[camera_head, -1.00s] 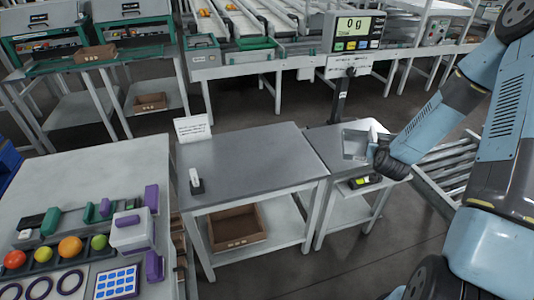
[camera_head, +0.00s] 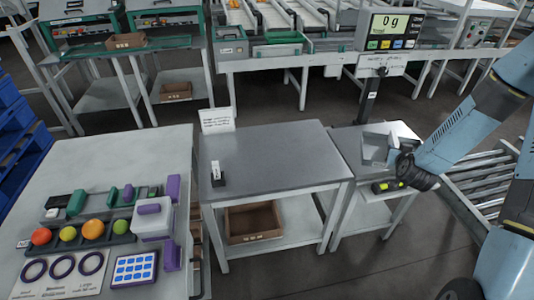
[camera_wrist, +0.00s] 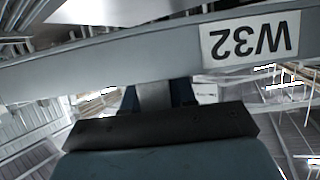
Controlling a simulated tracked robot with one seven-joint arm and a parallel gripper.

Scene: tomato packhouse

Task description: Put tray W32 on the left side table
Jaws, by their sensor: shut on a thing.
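The grey tray (camera_head: 376,150) shows edge-on and tilted in the head view, at the right over a small grey table. In the wrist view the tray's rim (camera_wrist: 120,60) crosses the picture, with an upside-down label reading W32 (camera_wrist: 250,38). My gripper (camera_head: 396,160) is shut on the tray's edge; its fingers also show in the wrist view (camera_wrist: 157,97). The inside of the tray is mostly hidden. A large table (camera_head: 75,165) stands at the left of the head view, and a grey metal table (camera_head: 270,155) stands in the middle.
Tomatoes (camera_head: 67,233), a white box (camera_head: 152,222) and several small items crowd the left table's front; its back is clear. The middle table holds a sign (camera_head: 217,120) and a small stand (camera_head: 218,178). The scale display (camera_head: 391,30) reads 0 g.

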